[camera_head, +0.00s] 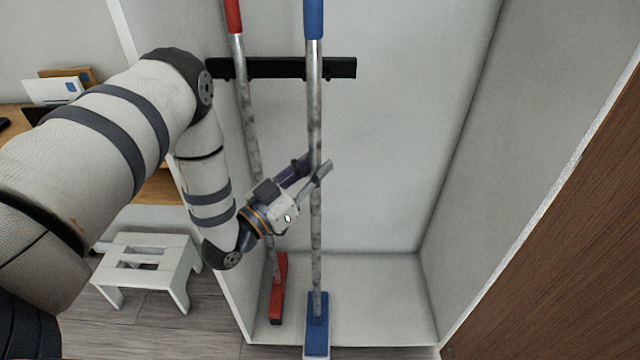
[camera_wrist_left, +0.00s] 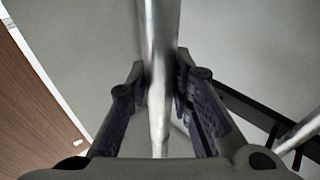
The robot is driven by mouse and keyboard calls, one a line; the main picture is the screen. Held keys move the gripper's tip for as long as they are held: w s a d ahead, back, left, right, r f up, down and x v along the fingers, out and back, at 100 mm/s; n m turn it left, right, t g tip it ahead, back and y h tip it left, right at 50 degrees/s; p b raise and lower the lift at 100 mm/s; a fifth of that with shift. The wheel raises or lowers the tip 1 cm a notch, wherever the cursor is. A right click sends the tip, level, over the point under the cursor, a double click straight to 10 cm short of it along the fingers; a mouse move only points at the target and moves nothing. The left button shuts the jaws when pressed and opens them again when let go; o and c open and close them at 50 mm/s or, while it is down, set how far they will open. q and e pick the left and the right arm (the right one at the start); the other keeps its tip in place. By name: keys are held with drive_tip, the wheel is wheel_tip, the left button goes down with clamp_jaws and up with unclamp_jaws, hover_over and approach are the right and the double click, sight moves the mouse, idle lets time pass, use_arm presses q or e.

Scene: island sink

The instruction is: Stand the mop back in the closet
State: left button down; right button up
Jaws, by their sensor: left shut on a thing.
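A mop with a blue grip, a grey metal pole and a blue head (camera_head: 317,312) stands upright at the front of the white closet (camera_head: 385,262). Its head is at the closet's front edge, and its pole passes in front of the black rack (camera_head: 276,68). My left gripper (camera_head: 313,171) is shut on this pole about halfway up. The left wrist view shows the pole (camera_wrist_left: 159,60) between the two fingers (camera_wrist_left: 160,95). A second, red mop (camera_head: 278,290) leans inside the closet at the left, apart from my gripper. My right gripper is not in view.
A white step stool (camera_head: 148,262) stands on the floor left of the closet. A wooden desk (camera_head: 160,187) with papers is behind it. A brown wooden panel (camera_head: 565,225) is at the right. The closet's right half is empty.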

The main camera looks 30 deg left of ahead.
use_arm(q)
drive_tip(key=w+a+f+b, duration=0.2)
drive_tip(key=w+a+b, duration=0.3)
drive_tip(key=w, duration=0.6)
drive_tip(key=shift+w+a+b, duration=0.35)
drive_tip(key=shift+a+b, duration=0.05)
drive_tip(key=shift+a, duration=0.6)
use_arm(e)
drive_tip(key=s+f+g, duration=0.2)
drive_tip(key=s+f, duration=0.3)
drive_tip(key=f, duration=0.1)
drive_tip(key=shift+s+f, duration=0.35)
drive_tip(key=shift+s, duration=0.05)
use_arm(q)
drive_tip(key=c, duration=1.3)
unclamp_jaws()
drive_tip(key=shift+f, duration=0.1)
drive_tip(key=shift+c, duration=0.2)
